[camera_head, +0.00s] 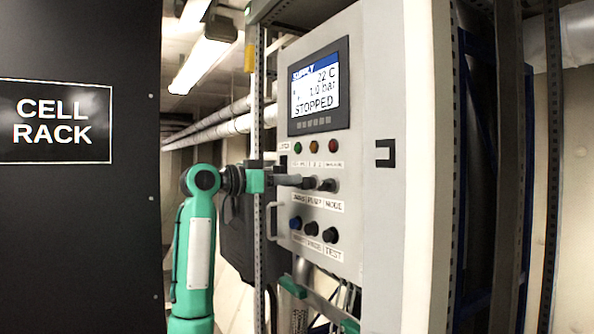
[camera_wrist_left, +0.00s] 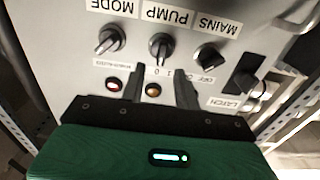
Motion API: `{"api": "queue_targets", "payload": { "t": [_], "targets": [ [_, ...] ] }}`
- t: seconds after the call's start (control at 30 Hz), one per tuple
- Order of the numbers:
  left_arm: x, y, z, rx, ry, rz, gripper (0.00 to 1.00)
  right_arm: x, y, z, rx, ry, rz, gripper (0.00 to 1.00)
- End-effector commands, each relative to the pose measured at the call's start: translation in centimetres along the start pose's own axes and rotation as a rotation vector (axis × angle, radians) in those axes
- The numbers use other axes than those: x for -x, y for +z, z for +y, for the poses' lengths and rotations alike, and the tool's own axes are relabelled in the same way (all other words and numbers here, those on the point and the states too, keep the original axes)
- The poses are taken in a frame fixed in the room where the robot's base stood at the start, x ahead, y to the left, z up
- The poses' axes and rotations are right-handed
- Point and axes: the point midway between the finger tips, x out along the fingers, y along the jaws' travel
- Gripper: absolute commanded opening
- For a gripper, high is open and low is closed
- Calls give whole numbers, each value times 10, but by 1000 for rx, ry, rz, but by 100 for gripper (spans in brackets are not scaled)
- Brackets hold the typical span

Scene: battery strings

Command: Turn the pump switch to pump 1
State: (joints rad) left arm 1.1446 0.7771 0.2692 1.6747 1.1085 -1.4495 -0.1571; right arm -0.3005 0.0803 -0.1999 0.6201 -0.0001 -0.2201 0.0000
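In the head view the pump knob (camera_head: 309,183) is in the middle row of the grey control panel. My left gripper (camera_wrist_left: 161,88) is open, its two dark fingers apart and empty. The fingers point at the pump knob, with the tips just short of it in the picture; contact cannot be told. In the head view the left gripper (camera_head: 290,180) reaches the panel from the left. My right gripper is not in view.
The MODE knob (camera_wrist_left: 110,40) and MAINS knob (camera_wrist_left: 209,57) flank the pump knob closely. A black latch (camera_wrist_left: 243,75) sits beyond MAINS. Indicator lamps (camera_head: 315,147) and a screen reading STOPPED (camera_head: 318,88) are above. A black cell rack (camera_head: 80,220) stands left.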

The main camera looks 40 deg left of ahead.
Motion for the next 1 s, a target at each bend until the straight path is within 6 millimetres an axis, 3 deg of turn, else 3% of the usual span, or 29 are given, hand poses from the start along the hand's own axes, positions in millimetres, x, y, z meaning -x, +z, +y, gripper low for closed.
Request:
{"api": "queue_targets", "payload": {
  "t": [0.2, 0.57, 0.6, 0.77, 1.0],
  "targets": [
    [-27, -1, 0, 1, 1, -1, 32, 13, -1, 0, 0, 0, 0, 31],
    [-34, 1, 0, -1, 0, 0, 32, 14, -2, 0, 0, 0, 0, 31],
    [-34, 1, 0, -1, 0, 0, 30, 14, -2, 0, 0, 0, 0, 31],
    [-34, 0, 0, 0, 0, 0, 0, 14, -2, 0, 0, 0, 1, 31],
    [-34, 0, 0, 6, 0, 0, 0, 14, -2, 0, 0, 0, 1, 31]
  ]
}}
